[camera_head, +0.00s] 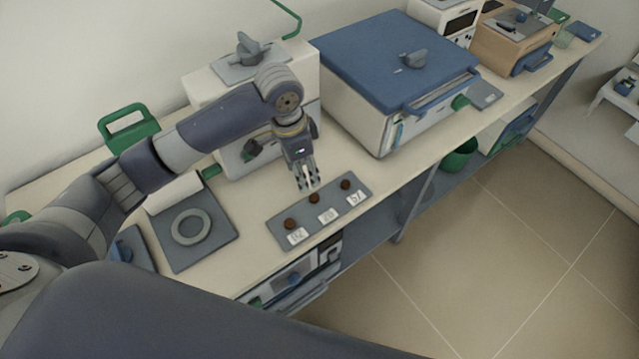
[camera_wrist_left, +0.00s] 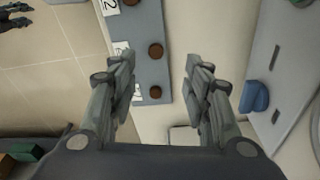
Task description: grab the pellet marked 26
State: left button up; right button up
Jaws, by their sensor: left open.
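A grey tray (camera_head: 276,230) on the bench holds three dark brown pellets in a row, each with a white label in front. The left pellet (camera_head: 290,224), middle pellet (camera_head: 314,198) and right pellet (camera_head: 345,185) have labels too small to read surely; the middle label (camera_head: 327,216) may be a number in the twenties. My left gripper (camera_head: 306,185) is open and empty, pointing down just above and behind the middle pellet. In the left wrist view, two pellets (camera_wrist_left: 155,51) (camera_wrist_left: 155,92) show between its open fingers (camera_wrist_left: 160,70). A dark pronged shape (camera_wrist_left: 16,18) at upper left may be my right gripper.
A blue-topped furnace (camera_head: 395,62) stands right of my left gripper, and a smaller white furnace (camera_head: 305,85) stands behind it. A grey plate with a ring (camera_head: 190,227) lies to the left. The bench's front edge is close to the tray.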

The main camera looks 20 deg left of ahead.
aim_at(314, 197)
pick_arm(q)
jog(key=f, duration=0.4)
jog(key=shift+s+d+p, duration=0.15)
jog(key=shift+d+p, duration=0.05)
jog(key=shift+p, duration=0.1)
jog(key=shift+f, duration=0.3)
jog(key=shift+w+d+f, duration=0.3)
jog(key=shift+f, duration=0.35)
jog(key=f, duration=0.1)
jog(key=d+f+p, duration=0.1)
jog(key=f, duration=0.1)
jog(key=shift+w+f, duration=0.1)
jog(key=shift+w, duration=0.05)
jog(key=shift+w+f, duration=0.1)
jog(key=shift+f, duration=0.4)
jog(key=c, duration=0.8)
pick_arm(e)
jog(key=s+r, duration=0.2)
jog(key=shift+s, duration=0.4)
